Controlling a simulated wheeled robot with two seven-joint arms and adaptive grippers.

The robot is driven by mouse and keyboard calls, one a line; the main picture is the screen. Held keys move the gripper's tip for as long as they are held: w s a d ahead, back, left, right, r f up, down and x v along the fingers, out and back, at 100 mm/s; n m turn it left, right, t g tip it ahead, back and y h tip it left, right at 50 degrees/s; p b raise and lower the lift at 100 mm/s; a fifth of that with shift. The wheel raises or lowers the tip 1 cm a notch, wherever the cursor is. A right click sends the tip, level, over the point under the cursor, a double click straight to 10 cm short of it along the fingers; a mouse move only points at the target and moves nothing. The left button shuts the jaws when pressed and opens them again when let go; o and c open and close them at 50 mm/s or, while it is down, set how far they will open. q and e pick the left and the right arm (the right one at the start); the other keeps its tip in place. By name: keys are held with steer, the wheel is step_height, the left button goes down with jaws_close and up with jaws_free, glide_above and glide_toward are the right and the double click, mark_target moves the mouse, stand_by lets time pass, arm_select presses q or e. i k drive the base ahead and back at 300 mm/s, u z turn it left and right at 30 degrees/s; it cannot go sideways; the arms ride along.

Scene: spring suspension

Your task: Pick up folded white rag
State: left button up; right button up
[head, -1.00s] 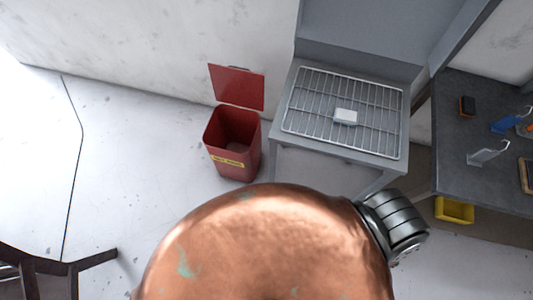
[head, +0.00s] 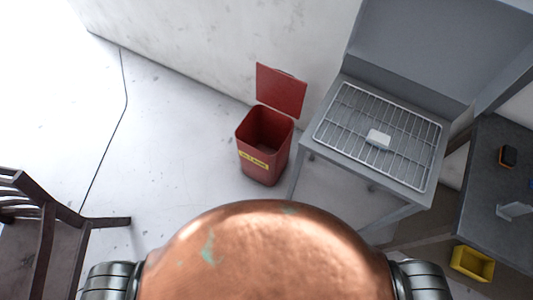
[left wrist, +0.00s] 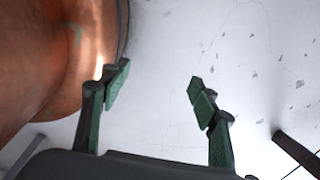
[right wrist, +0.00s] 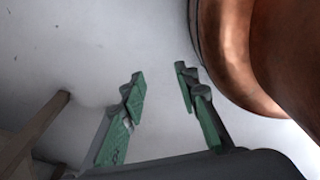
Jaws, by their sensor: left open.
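The folded white rag (head: 378,139) is a small white block lying on the wire rack (head: 347,96) of a grey metal stand, right of centre in the head view. Neither wrist view shows the rag. My left gripper (left wrist: 154,80) is open and empty above bare floor, beside my copper body. My right gripper (right wrist: 158,82) is also open and empty, with floor behind its fingers. Neither gripper shows in the head view, and both are away from the rag.
A red lidded bin (head: 264,145) stands open left of the rack stand. A dark bench (head: 505,180) with small items is at the right, with a yellow bin (head: 472,263) below it. A dark wooden chair (head: 50,235) stands at lower left. Floor left of the bin is clear.

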mark_target(381, 140)
steer(key=z, duration=1.3)
